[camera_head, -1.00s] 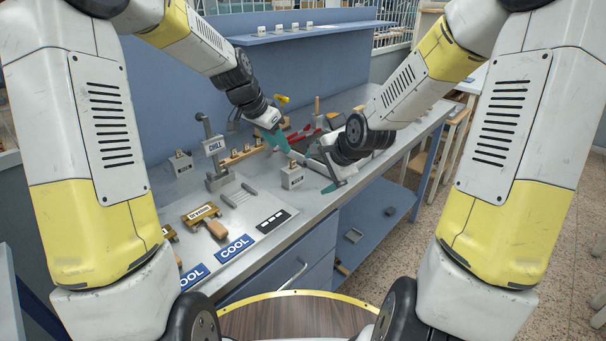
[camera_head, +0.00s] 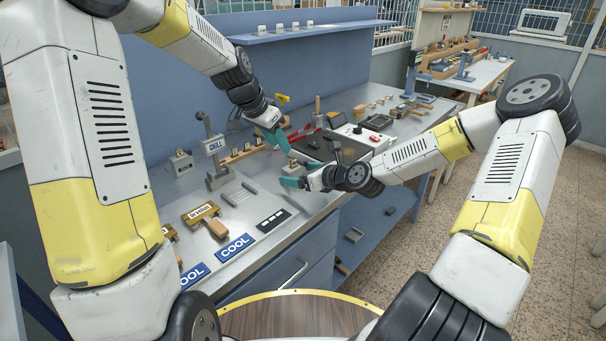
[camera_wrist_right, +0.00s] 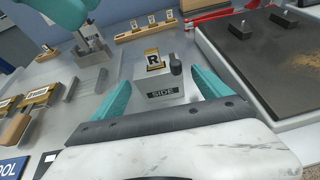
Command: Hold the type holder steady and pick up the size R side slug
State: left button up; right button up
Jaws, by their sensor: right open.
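The size R slug (camera_wrist_right: 153,60), a small brass piece with a black R, sits on top of a grey block marked SIDE (camera_wrist_right: 163,93). In the head view the block is mostly hidden by my right gripper (camera_head: 291,182). My right gripper (camera_wrist_right: 163,78) is open, its teal fingers spread on either side of the block, nothing between them held. My left gripper (camera_head: 277,137) hangs over the bench beyond the block; its teal fingers also show at the top left of the right wrist view (camera_wrist_right: 68,12). Whether it grips anything is unclear. I cannot clearly make out the type holder.
A grey stand marked CHILL (camera_head: 214,145) is left of the block. Wooden-handled brass tools (camera_head: 202,212) and blue COOL labels (camera_head: 235,248) lie nearer. A wooden rack with small slugs (camera_wrist_right: 150,27) stands behind. A dark flat tray (camera_wrist_right: 270,60) is close on the right.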

aim_at(288, 172)
jog(key=x, duration=0.6)
jog(key=shift+f, duration=0.1)
